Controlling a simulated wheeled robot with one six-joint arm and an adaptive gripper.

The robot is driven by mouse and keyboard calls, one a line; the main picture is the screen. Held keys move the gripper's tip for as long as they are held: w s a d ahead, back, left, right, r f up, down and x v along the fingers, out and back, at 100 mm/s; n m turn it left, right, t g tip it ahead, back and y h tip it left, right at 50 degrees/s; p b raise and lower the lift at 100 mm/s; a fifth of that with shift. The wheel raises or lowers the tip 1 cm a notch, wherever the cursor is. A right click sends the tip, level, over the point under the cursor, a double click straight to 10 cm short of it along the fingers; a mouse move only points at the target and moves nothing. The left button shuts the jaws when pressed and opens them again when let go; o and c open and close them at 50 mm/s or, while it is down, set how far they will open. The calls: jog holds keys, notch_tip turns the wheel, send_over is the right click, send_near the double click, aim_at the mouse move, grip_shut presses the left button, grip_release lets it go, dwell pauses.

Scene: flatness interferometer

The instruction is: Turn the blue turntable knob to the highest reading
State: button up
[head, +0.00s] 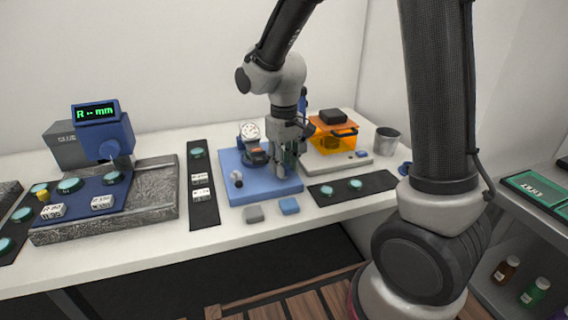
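A blue base plate (232,160) stands on the bench at the centre. A round dial gauge (249,131) with a white face stands at its back, and a small dark-and-pale knob (237,178) sits at its left. My gripper (289,168) points down over the right part of this plate, right of the gauge. Its fingers look close around something greenish, but I cannot tell whether they grip it. No blue turntable knob can be clearly made out; the gripper hides that part of the plate. The gauge reading is too small to read.
A blue display unit (97,113) reading "R --mm" stands on a grey stone slab (157,177) at left. An orange box (333,137) on a pale base and a metal cup (387,141) are at right.

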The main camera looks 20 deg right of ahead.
jog(key=o, duration=0.4)
notch_tip(320, 180, up, 12)
dwell(0.4)
